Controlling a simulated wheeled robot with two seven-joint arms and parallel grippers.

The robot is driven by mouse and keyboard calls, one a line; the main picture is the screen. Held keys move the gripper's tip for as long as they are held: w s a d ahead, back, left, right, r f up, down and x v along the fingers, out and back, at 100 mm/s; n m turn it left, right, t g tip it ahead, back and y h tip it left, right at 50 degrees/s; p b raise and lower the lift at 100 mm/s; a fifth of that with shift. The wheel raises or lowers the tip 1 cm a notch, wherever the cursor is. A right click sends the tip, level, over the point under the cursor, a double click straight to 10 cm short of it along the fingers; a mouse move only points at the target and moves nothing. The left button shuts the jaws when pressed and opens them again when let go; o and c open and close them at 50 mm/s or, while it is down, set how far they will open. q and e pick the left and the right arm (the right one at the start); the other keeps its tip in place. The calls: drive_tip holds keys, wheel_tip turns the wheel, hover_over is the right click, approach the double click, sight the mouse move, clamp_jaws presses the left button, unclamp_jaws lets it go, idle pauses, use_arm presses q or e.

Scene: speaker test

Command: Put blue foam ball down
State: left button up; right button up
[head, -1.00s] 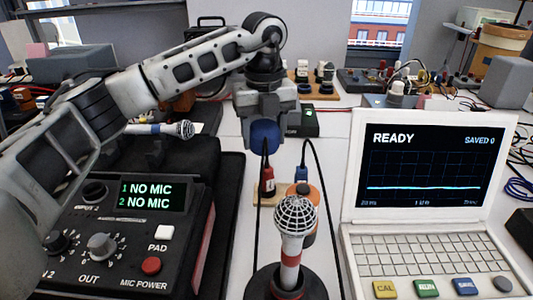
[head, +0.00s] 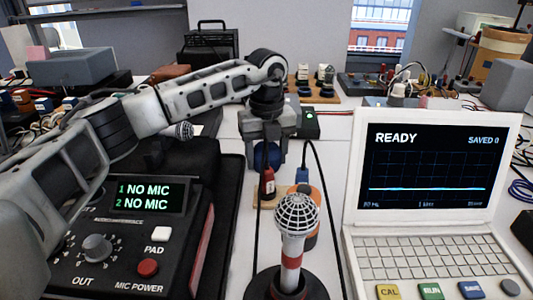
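The blue foam ball (head: 267,156) is between the fingers of my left gripper (head: 267,150), in the middle of the head view. The fingers lie on its left and right sides and appear to touch it. The gripper points down, behind the red and blue cable plugs. The red plug hides a little of the ball's lower edge. I cannot tell whether the ball touches the table. My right gripper is not in view.
A microphone with a white grille (head: 296,215) stands upright in front. An audio interface (head: 120,235) reading NO MIC is at left. A laptop (head: 435,165) reading READY is at right. Cables (head: 257,215) run near the ball. White table (head: 335,135) shows bare right of the gripper.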

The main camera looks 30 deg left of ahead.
sight(267, 145)
use_arm(q)
drive_tip(key=shift+r, duration=0.1)
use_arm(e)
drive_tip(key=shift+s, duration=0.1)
use_arm(q)
wheel_tip(267, 145, up, 11)
drive_tip(key=shift+r+p, duration=0.2)
drive_tip(key=shift+p, duration=0.95)
drive_tip(key=shift+r, duration=0.4)
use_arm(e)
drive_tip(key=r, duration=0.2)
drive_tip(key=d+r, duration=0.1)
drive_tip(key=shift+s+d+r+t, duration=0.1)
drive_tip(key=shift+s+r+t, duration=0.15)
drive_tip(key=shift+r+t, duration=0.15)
